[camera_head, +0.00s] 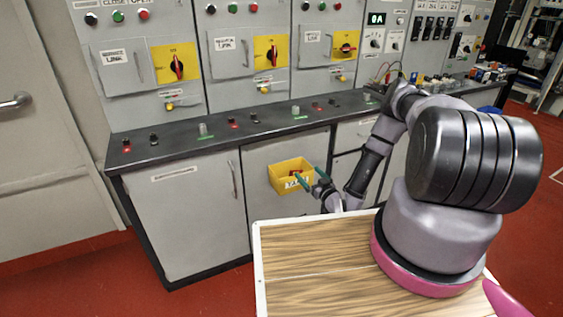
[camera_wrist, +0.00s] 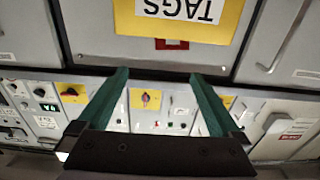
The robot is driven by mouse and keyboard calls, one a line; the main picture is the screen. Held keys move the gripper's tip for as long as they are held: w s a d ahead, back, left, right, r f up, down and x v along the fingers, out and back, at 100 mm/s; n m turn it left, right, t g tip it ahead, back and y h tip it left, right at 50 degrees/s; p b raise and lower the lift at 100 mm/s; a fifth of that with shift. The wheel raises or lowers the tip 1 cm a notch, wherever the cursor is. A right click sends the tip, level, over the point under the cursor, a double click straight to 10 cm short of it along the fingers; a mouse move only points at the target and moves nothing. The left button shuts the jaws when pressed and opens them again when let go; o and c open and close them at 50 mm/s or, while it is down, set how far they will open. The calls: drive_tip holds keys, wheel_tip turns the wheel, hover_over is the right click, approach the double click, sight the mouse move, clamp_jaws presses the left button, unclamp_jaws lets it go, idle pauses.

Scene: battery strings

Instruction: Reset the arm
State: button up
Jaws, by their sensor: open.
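My gripper (camera_head: 310,178) has two green fingers and is in front of the cabinets, near the yellow bin (camera_head: 281,181) in the head view. In the wrist view my gripper (camera_wrist: 158,75) has its fingers spread apart with nothing held between them. That view is upside down, and the yellow bin (camera_wrist: 232,32) with its white TAGS label (camera_wrist: 180,8) is at the top, beyond the fingertips. A small red piece (camera_wrist: 172,44) shows at the bin's edge. My arm reaches out low from its base to the bin.
The dark counter (camera_head: 215,129) runs above the grey cabinet doors (camera_head: 190,215), with small knobs and lamps on it. Panels with yellow rotary switches (camera_head: 176,66) stand behind it. A wood-topped surface (camera_head: 310,260) lies in front, beside my arm's base. Red floor is open at the left.

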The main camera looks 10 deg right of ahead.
drive_tip(key=w+d+r+g+h, duration=0.1)
drive_tip(key=w+d+r+g, duration=0.15)
drive_tip(key=w+r, duration=0.5)
drive_tip(key=w+d+r+g+h, duration=0.1)
drive_tip(key=w+d+r, duration=0.25)
drive_tip(key=r, duration=0.65)
wheel_tip(320, 180, up, 17)
drive_tip(key=s+d+m+g+h, duration=0.2)
drive_tip(key=h, duration=0.1)
drive_tip(key=s+r+m+g+h, duration=0.1)
drive_tip(key=s+r+m+g, duration=0.2)
drive_tip(key=s+r, duration=1.35)
drive_tip(key=s+a+r+m+g+y, duration=0.1)
drive_tip(key=s+a+r, duration=0.2)
drive_tip(key=s, duration=0.8)
drive_tip(key=s+a+r+m+y, duration=0.1)
drive_tip(key=s+a+r, duration=0.1)
drive_tip(key=s, duration=0.9)
drive_tip(key=shift+a+r+m+g+y, duration=0.3)
drive_tip(key=shift+a+r+m+g, duration=0.05)
drive_tip(key=shift+a+r+m, duration=0.1)
